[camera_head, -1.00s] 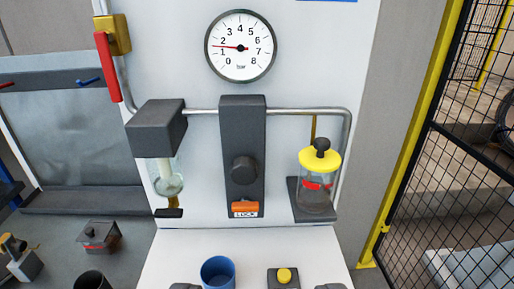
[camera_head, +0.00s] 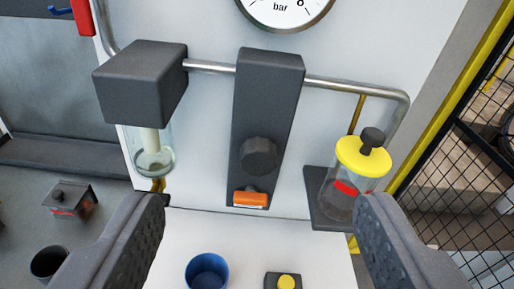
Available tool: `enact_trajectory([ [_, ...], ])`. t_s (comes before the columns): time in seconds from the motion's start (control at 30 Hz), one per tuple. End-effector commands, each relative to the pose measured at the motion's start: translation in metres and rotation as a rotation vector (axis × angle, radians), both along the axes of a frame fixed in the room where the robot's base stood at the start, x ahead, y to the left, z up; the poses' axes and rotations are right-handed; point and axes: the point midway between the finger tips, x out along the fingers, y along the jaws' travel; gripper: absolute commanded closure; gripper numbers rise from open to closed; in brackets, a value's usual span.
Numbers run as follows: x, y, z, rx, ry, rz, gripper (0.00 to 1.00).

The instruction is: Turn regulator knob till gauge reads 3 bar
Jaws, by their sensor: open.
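The regulator knob (camera_head: 260,156) is a dark ribbed knob on the front of a tall dark grey block (camera_head: 270,85) fixed to a white panel. Below it is an orange lock tab (camera_head: 250,199). The pressure gauge (camera_head: 285,10) is cut off at the top of the view; only its lower rim and the word "bar" show, and its needle is out of view. My gripper (camera_head: 262,215) is open and empty. Its two dark fingers stand wide apart, at the lower left and lower right, with the knob between and above them in the picture. Neither finger touches the knob.
A grey box with a clear bowl (camera_head: 155,150) hangs left of the block. Below are a blue cup (camera_head: 207,271) and a yellow button (camera_head: 286,282). A mesh fence (camera_head: 480,150) stands at right.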

Motion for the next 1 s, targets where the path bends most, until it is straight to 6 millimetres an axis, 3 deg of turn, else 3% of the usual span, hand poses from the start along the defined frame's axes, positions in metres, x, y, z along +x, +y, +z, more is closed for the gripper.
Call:
enact_trajectory([
  [0.1,0.032,0.006,-0.030,-0.103,-0.020,0.008,0.35],
  [0.2,0.050,0.008,-0.057,-0.196,-0.050,0.014,0.35],
  [0.33,0.063,0.004,-0.094,-0.318,-0.085,0.018,0.35],
  [0.5,0.065,-0.003,-0.124,-0.455,-0.132,0.020,0.35],
  [0.7,0.061,-0.008,-0.141,-0.543,-0.164,0.021,0.35],
  [1.0,0.071,-0.010,-0.141,-0.557,-0.169,0.021,0.35],
])
